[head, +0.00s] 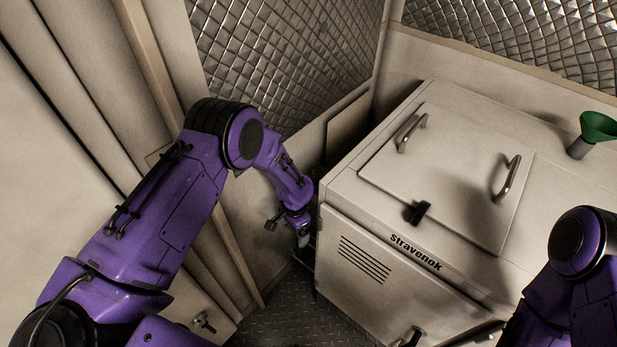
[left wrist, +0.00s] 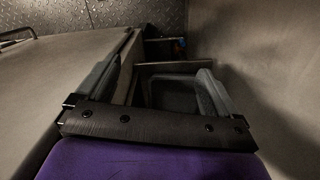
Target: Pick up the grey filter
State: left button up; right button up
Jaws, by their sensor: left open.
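My left gripper (head: 302,238) reaches down into the gap between the left side of the white cabinet and the wall. In the left wrist view its two grey fingers stand wide apart, with the open gripper (left wrist: 156,82) holding nothing that I can see. Beyond and between the fingers is a pale-edged, box-like recess with a dark grey inside. I cannot tell whether any of that grey is the filter. I make out no grey filter for sure in either view. My right arm shows at the lower right of the head view, but its gripper does not.
The white Stravenok cabinet (head: 345,215) stands close on the right of my left gripper. Its top has a lid (head: 450,165) with two handles and a black latch. A green funnel (head: 597,127) stands at the back right. Bare tread-plate floor (head: 290,310) shows below.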

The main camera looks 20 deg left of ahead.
aim_at(319, 172)
pick_arm(q)
jog(key=w+d+r+n+t+p, duration=0.2)
jog(key=w+r+n+t, duration=0.35)
jog(key=w+r, duration=0.9)
jog(key=shift+h, duration=0.4)
jog(key=b+x, duration=0.1)
jog(key=x, duration=0.4)
jog(key=shift+a+b, duration=0.15)
jog(key=shift+b, duration=0.25)
jog(key=b+x, duration=0.4)
jog(key=shift+s+f, duration=0.1)
jog(key=shift+f, duration=0.05)
jog(key=shift+w+f+b, duration=0.25)
jog(key=shift+w+b, duration=0.05)
jog(key=shift+b, duration=0.2)
jog(key=shift+r+g, duration=0.1)
jog(key=shift+g, duration=0.15)
jog(key=shift+s, duration=0.1)
jog(key=c, duration=1.3)
